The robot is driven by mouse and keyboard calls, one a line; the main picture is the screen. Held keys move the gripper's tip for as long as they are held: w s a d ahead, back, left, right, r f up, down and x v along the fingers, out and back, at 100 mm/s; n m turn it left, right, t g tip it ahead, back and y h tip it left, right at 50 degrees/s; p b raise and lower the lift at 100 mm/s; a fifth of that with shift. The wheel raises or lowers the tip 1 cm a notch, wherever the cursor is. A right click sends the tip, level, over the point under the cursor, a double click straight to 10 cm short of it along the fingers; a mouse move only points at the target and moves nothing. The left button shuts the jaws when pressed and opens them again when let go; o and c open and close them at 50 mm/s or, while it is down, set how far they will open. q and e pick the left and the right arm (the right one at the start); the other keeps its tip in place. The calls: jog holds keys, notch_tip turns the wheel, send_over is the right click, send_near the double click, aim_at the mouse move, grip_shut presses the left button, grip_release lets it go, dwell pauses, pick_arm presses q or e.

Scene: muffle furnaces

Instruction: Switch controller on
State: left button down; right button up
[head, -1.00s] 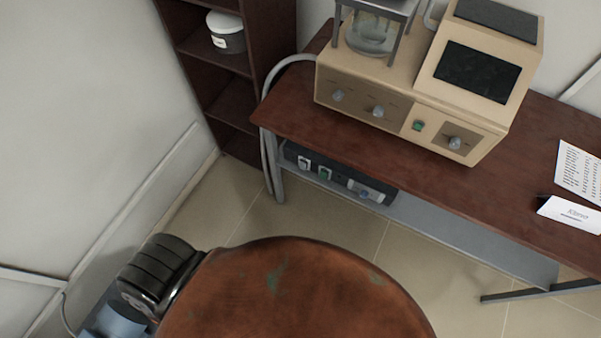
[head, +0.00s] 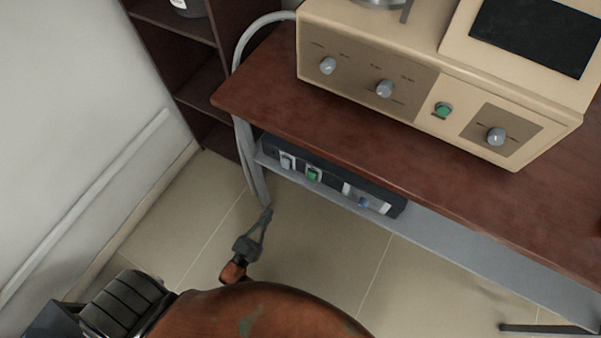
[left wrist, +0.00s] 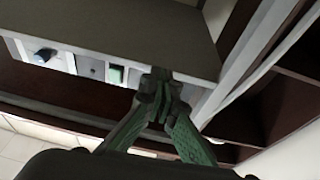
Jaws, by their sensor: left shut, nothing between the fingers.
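The controller (head: 335,179) is a dark, low box with a grey front panel on the shelf under the table top. Its front carries a white switch (head: 287,161), a green switch (head: 313,174) and a blue-grey knob (head: 364,202). My left gripper (head: 267,212) is shut and empty, in front of and below the controller's left end, apart from it in the head view. In the left wrist view the closed fingers (left wrist: 160,76) point toward the table frame, and the green switch (left wrist: 115,74) shows just left of them. My right gripper is not in view.
A beige instrument (head: 430,70) with knobs and a green switch stands on the brown table (head: 250,85). A grey hose (head: 240,55) and table leg are at the left end, beside a dark shelf unit (head: 200,95). The floor in front is clear.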

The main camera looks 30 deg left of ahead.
aim_at(284, 166)
pick_arm(q)
jog(key=r+t+b, duration=0.1)
jog(key=r, duration=0.1)
jog(key=r+t+b, duration=0.2)
jog(key=r+t, duration=0.1)
jog(key=shift+s+a+r+n+y, duration=0.3)
jog(key=shift+s+y, duration=0.05)
jog(key=shift+y, duration=0.05)
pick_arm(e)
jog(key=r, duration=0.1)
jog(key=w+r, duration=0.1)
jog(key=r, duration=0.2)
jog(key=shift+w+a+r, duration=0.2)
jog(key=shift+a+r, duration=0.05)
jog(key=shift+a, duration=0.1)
pick_arm(q)
jog(key=shift+w+b, duration=0.1)
jog(key=shift+b, duration=0.2)
